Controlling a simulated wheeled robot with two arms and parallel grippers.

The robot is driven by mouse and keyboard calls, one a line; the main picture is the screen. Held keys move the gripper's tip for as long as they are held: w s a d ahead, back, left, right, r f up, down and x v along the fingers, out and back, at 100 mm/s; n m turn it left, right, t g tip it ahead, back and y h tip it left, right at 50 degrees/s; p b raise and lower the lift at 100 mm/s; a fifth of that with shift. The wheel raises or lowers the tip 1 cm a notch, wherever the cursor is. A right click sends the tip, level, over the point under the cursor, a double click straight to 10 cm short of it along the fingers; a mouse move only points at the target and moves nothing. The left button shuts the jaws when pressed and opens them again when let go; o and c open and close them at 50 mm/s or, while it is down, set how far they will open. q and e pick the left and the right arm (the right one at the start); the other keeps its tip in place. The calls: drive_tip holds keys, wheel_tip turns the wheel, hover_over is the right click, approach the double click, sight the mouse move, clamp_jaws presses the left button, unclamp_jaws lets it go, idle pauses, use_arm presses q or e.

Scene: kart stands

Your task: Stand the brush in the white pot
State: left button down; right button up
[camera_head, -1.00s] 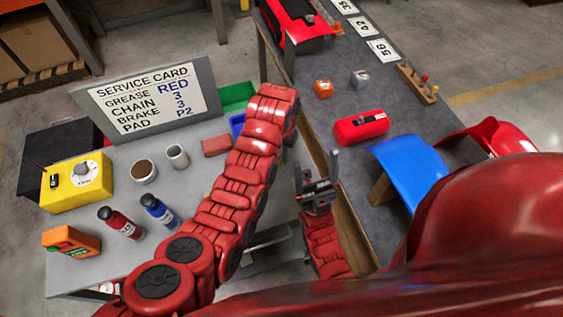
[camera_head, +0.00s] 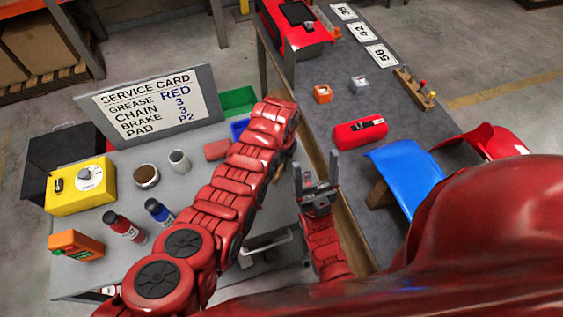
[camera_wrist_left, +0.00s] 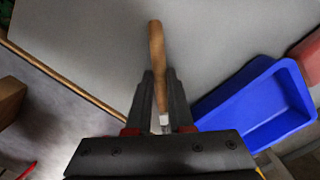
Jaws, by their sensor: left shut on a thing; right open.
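The brush (camera_wrist_left: 156,50) has a wooden handle and a pale metal collar in the left wrist view; its bristle end is hidden. My left gripper (camera_wrist_left: 160,76) is shut on it, with the handle sticking out past the fingertips. In the head view this gripper is mostly hidden behind my red left arm. A small, pale, empty-looking pot (camera_head: 179,162), likely the white pot, stands upright on the left grey table, left of my arm. My right gripper (camera_head: 316,180) is open and empty, near the gap between the tables.
A tin with brown contents (camera_head: 146,175) stands beside the pot. A red bottle (camera_head: 124,228), a blue bottle (camera_head: 158,212) and a yellow box (camera_head: 80,188) share the table. A blue tray (camera_wrist_left: 258,110) and red block (camera_head: 217,150) lie near the left gripper. The service card (camera_head: 152,100) stands behind.

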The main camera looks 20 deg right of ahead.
use_arm(q)
drive_tip(key=shift+f, duration=0.2)
drive_tip(key=c, duration=0.8)
unclamp_jaws()
drive_tip(key=shift+r, duration=0.1)
drive_tip(key=shift+r, duration=0.2)
wheel_tip(320, 180, up, 6)
drive_tip(key=shift+w+d+f+b, duration=0.1)
drive_tip(key=shift+w+f+b, duration=0.1)
drive_tip(key=shift+b, duration=1)
wheel_tip(320, 180, up, 6)
drive_tip(key=p, duration=0.2)
drive_tip(key=shift+r+p, duration=0.15)
drive_tip(key=shift+p, duration=0.2)
